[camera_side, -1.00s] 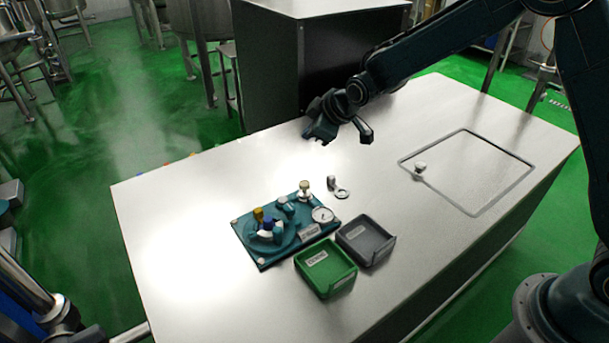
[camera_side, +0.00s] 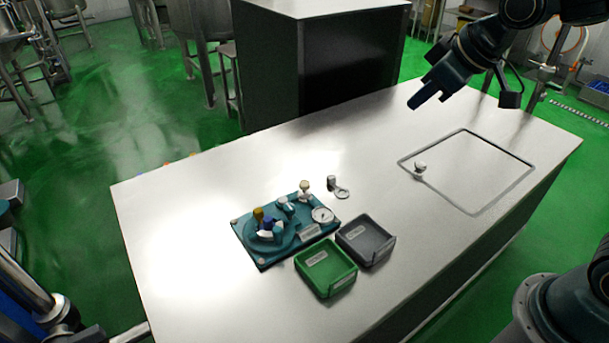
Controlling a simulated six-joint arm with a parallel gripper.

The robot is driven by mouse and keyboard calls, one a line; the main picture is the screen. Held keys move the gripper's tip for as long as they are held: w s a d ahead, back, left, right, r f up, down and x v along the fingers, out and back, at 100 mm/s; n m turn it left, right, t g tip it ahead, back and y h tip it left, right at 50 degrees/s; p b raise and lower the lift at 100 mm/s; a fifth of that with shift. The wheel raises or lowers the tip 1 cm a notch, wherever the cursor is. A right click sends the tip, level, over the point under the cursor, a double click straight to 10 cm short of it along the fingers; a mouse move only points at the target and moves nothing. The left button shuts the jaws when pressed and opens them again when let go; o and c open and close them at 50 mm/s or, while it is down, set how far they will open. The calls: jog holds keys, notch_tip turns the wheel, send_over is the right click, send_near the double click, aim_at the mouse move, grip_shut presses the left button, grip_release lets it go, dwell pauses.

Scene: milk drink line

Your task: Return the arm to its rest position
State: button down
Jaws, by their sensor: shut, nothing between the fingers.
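My gripper (camera_side: 424,101) is raised above the far right part of the steel table (camera_side: 190,220), with its fingers pointing down and to the left. Its fingers are together and nothing shows between them. It is well apart from everything on the table. My arm reaches in from the upper right corner, and part of it is out of the picture.
A teal fixture (camera_side: 285,230) with knobs and a gauge sits mid-table. A green tray (camera_side: 327,283) and a grey tray (camera_side: 372,251) stand beside it. A small metal part (camera_side: 342,193) lies behind. The left of the table is clear.

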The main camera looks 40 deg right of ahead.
jog(key=s+d+m, duration=0.1)
jog(key=s, duration=0.8)
jog(key=s+d+m+g, duration=0.1)
jog(key=s+m, duration=0.1)
jog(key=s, duration=0.7)
jog(key=shift+s+d+f+m, duration=0.15)
jog(key=shift+s+d+m, duration=0.1)
jog(key=shift+s+m, duration=0.1)
dwell(0.4)
